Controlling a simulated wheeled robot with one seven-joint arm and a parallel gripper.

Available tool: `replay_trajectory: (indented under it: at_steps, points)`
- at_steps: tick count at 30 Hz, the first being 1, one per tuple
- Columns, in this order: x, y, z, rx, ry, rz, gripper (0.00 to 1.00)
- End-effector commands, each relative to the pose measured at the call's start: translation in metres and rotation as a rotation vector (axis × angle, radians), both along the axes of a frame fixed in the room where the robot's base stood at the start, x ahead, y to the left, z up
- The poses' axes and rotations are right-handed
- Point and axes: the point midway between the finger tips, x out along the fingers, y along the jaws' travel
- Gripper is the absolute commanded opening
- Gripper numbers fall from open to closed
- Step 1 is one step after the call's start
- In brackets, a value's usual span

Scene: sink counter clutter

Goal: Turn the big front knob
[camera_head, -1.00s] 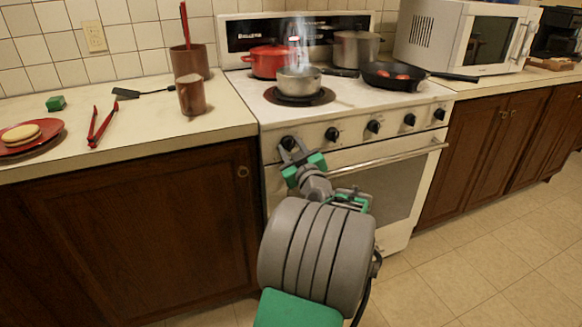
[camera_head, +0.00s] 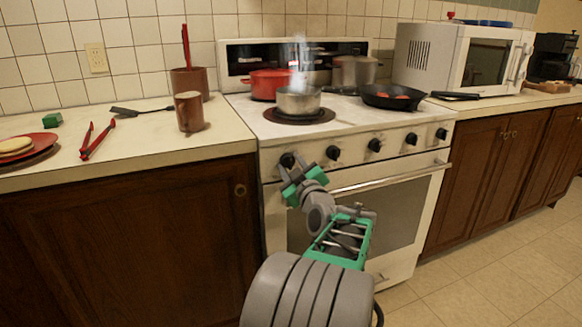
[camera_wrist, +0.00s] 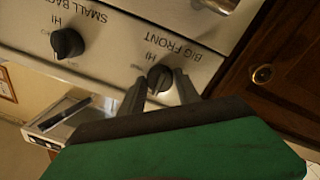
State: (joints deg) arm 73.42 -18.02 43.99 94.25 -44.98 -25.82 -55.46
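The big front knob (camera_head: 287,159) is the leftmost black knob on the stove's front panel. In the wrist view, this knob (camera_wrist: 159,77) sits under the upside-down label "BIG FRONT". My gripper (camera_head: 292,169) is at the panel in front of it. In the wrist view, the two grey fingers of my gripper (camera_wrist: 160,76) are apart, one on each side of the knob. Narrow gaps seem to show beside the knob; firm contact cannot be seen. The small back knob (camera_wrist: 67,43) is to the left in the wrist view.
A steaming grey pot (camera_head: 298,101) stands on the front left burner. A red pot (camera_head: 268,84), a larger grey pot (camera_head: 353,72) and a black pan (camera_head: 393,97) are also on the stove. The oven handle (camera_head: 400,177) runs below the knobs.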

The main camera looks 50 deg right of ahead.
Motion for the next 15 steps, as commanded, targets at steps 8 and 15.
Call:
replay_trajectory:
  at_steps: [8,15]
  points:
    - [0.0,0.0,0.0001,0.001,-0.001,0.0,0.58]
    - [-0.004,0.0016,0.0002,0.001,-0.001,-0.002,0.58]
